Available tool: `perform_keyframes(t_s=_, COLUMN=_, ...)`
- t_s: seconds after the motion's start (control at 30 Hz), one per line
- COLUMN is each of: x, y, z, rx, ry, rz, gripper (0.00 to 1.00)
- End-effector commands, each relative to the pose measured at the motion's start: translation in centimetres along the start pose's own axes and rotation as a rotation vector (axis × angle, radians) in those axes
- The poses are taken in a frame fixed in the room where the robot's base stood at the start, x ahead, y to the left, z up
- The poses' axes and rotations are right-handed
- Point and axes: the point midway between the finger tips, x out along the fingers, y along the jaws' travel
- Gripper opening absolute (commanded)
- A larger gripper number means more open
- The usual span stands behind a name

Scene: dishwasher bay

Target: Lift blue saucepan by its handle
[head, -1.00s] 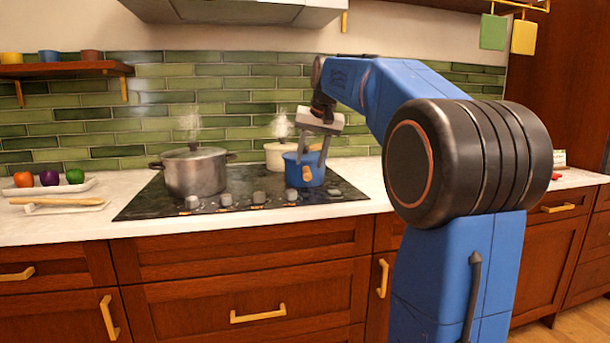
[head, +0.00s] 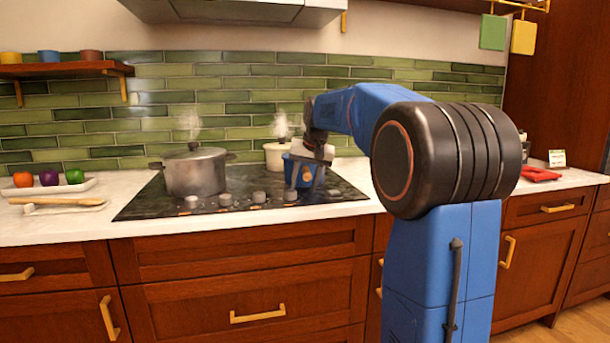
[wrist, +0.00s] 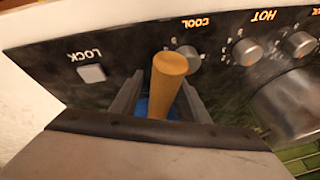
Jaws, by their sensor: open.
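The blue saucepan (head: 289,170) sits on the right part of the cooktop, mostly hidden behind my gripper in the head view. Its wooden handle (wrist: 168,78) points up toward the wrist camera and lies between my two fingers in the wrist view. A bit of the blue pan (wrist: 142,107) shows below the handle. My gripper (head: 306,178) is open and points down over the handle, with a finger on each side. Gaps show beside the handle, so the fingers do not look closed on it.
A steaming steel pot (head: 195,173) stands on the left of the black cooktop (head: 140,203). A cream pot (head: 276,155) steams behind the saucepan. Knobs (head: 259,197) line the cooktop's front edge. A vegetable tray (head: 50,189) lies left, and a red item (head: 540,174) lies right.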

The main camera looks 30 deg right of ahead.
Motion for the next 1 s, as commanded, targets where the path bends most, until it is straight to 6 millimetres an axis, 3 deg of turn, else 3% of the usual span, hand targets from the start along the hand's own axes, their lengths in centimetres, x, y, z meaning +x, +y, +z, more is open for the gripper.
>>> perform_keyframes(t_s=0.17, x=0.04, y=-0.01, z=-0.02, rx=0.000, ry=0.001, rz=0.000, gripper=0.42)
perform_keyframes(t_s=0.37, x=0.04, y=-0.01, z=-0.01, rx=0.000, ry=0.001, rz=0.000, gripper=0.00)
perform_keyframes(t_s=1.0, x=0.03, y=-0.03, z=-0.01, rx=0.000, ry=0.001, rz=0.000, gripper=0.00)
